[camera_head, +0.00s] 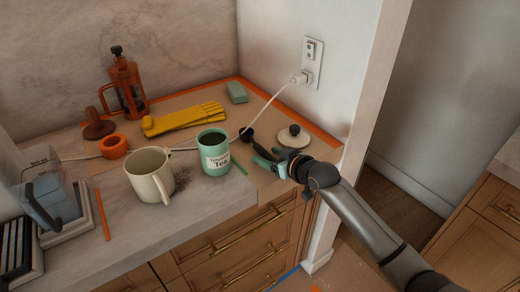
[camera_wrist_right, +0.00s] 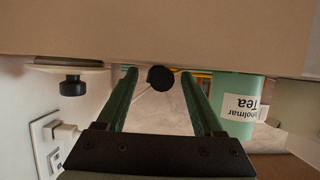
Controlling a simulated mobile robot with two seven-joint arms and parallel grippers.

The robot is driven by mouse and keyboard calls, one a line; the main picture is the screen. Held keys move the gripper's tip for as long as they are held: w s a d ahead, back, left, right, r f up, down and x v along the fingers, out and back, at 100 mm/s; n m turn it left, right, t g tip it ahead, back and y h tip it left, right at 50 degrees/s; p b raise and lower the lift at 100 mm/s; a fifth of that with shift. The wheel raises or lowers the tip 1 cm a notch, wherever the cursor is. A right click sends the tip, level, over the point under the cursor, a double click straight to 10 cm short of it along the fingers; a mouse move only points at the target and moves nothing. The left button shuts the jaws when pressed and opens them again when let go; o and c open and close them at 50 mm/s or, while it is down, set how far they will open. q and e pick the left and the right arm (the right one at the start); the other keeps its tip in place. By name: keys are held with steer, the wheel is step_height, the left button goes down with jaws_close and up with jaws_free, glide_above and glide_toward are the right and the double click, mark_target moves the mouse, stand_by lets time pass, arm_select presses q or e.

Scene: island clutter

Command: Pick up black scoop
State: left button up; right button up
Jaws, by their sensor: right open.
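The black scoop (camera_head: 247,134) lies on the counter between the green tea canister (camera_head: 214,159) and a white lid with a black knob (camera_head: 293,137). Its round black end shows in the head view; the rest is partly hidden by my right gripper. My right gripper (camera_head: 264,157) is open, with its green fingers pointing toward the scoop from the counter's front right. In the right wrist view, which is upside down, the scoop's round black end (camera_wrist_right: 160,78) appears between the two spread fingertips (camera_wrist_right: 158,90). I cannot tell whether they touch it. My left gripper is not in view.
A cream mug (camera_head: 147,178) stands left of the canister, with dark grounds beside it. Yellow gloves (camera_head: 190,119), an orange French press (camera_head: 124,85) and a green block (camera_head: 236,92) are behind. A white cable runs from the wall outlet (camera_head: 309,68) across the counter.

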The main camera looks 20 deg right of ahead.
steer(key=shift+c, duration=0.2)
jaws_close()
stand_by(0.3)
